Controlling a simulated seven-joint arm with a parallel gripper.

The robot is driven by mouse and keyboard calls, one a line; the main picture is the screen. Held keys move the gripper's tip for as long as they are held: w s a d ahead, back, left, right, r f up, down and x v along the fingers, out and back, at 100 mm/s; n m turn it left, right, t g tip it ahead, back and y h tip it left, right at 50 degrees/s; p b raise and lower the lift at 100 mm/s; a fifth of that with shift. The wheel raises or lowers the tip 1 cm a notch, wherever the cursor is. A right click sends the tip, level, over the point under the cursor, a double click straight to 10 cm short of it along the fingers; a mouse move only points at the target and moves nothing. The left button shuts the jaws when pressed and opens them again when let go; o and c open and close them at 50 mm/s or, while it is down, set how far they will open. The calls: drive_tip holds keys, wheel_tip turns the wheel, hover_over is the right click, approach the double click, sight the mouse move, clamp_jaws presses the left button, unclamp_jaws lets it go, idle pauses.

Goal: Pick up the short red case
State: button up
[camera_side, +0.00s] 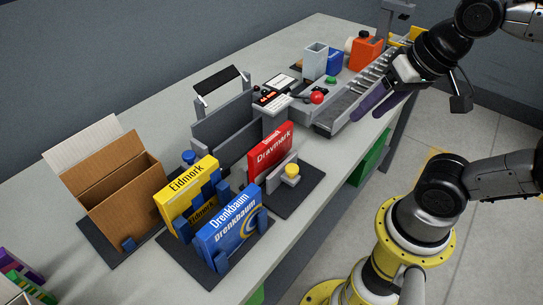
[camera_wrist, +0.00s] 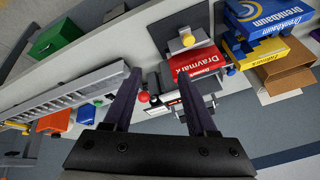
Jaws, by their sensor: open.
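The red case (camera_side: 270,151) lettered "Dravmark" stands upright in a grey holder with a yellow knob, near the middle of the bench. In the wrist view the red case (camera_wrist: 197,64) lies beyond the fingertips, to the right of centre. My gripper (camera_side: 366,115) is open and empty, over the front edge of the bench beside the roller conveyor, well to the right of the case. Its two dark purple fingers also show in the wrist view (camera_wrist: 158,74), spread apart. The lower part of the case is partly hidden by its holder.
Yellow "Eidmark" (camera_side: 189,190) and blue "Drenkbaum" (camera_side: 229,226) boxes stand in blue holders left of the case. An open cardboard box (camera_side: 122,186) is farther left. A grey machine with a red knob (camera_side: 317,97) and a conveyor (camera_side: 352,101) lie to the right.

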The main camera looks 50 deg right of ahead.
drive_tip(key=w+r+m+g, duration=0.1)
drive_tip(key=w+r+m, duration=0.35)
drive_tip(key=m, duration=0.25)
drive_tip(key=m+g, duration=0.4)
drive_tip(key=m, duration=0.1)
hover_over(272, 136)
wheel_tip(272, 136, down, 5)
wheel_tip(272, 136, down, 14)
drive_tip(key=shift+r, duration=0.15)
clamp_jaws()
